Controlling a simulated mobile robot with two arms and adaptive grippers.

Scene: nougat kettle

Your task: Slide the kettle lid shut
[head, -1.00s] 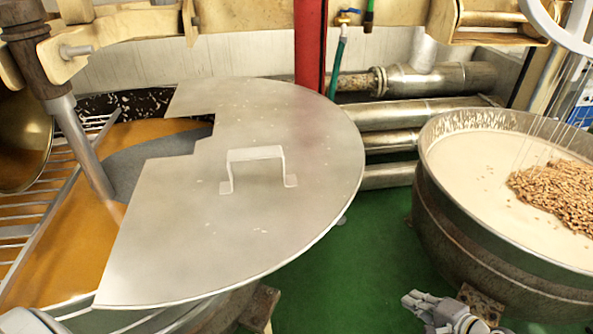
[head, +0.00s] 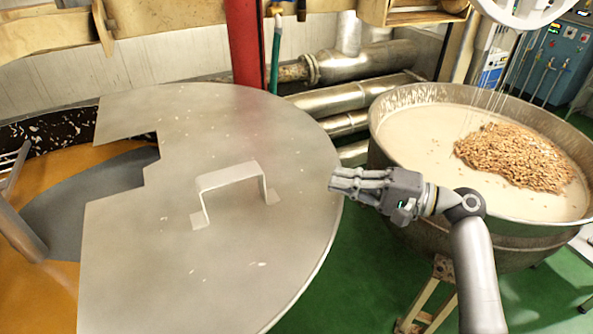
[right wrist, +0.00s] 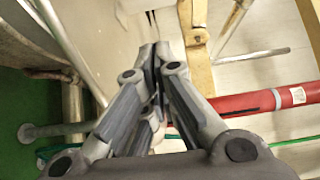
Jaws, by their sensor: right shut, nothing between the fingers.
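The kettle lid (head: 250,135) is a large flat grey metal plate with a rounded right edge and a stepped notch at its left. A raised strap handle (head: 228,176) stands on it. The kettle (head: 50,172) shows at the left, where its orange surface and a dark grey area lie uncovered beside the lid. My right gripper (head: 332,183) is shut and empty at the lid's right edge, pointing left toward the handle and well apart from it. Whether it touches the lid edge I cannot tell. Its shut fingers also show in the right wrist view (right wrist: 155,62). My left gripper is not in view.
A second kettle (head: 400,185) with pale mix and a heap of nuts (head: 515,157) stands at the right, behind my right arm. A red post (head: 243,45) and metal pipes (head: 350,65) are behind the lid. A grey shaft (head: 20,232) stands at the left.

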